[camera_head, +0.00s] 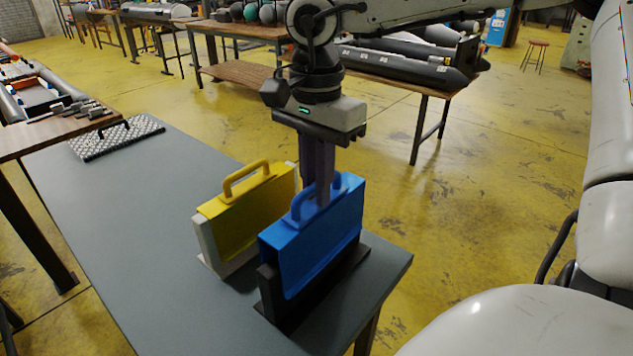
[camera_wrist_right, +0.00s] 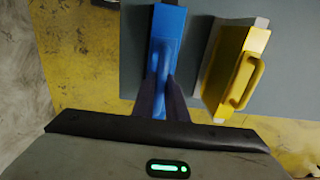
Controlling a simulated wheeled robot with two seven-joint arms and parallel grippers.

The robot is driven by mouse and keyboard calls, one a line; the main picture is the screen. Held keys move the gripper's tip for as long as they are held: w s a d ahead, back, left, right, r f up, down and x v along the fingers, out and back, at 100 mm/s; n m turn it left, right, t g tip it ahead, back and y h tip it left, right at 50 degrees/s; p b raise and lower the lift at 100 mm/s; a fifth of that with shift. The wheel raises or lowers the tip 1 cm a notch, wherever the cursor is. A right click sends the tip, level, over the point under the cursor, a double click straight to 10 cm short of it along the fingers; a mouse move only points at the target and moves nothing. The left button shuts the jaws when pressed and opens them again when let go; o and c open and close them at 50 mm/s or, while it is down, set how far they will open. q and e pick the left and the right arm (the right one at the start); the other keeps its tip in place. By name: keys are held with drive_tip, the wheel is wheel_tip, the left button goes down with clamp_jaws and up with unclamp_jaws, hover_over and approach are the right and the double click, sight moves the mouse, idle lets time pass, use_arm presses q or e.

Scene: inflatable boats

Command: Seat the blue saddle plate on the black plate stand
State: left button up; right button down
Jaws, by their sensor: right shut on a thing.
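The blue saddle plate (camera_head: 330,238) is upright with its handle on top, in the black plate stand (camera_head: 274,292) at the right end of the grey table. My right gripper (camera_head: 319,197) comes from above and is shut on the plate's blue handle. In the wrist view the blue plate (camera_wrist_right: 167,40) lies straight ahead, with the fingers (camera_wrist_right: 161,98) at its handle. My left gripper is not in view.
A yellow saddle plate (camera_head: 245,210) with a handle sits in a pale stand (camera_head: 209,240) close to the left. A studded grey plate (camera_head: 117,138) with a black handle lies at the table's far end. The grey table (camera_head: 130,235) is bare between them.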

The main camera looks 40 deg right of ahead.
sight(318, 221)
drive_tip(key=shift+f, duration=0.45)
drive_tip(key=shift+f+b, duration=0.55)
drive_tip(key=shift+b, duration=0.2)
drive_tip(key=shift+f+b, duration=1.2)
drive_tip(key=shift+f, duration=0.2)
idle(0.3)
drive_tip(key=c, duration=1.7)
unclamp_jaws()
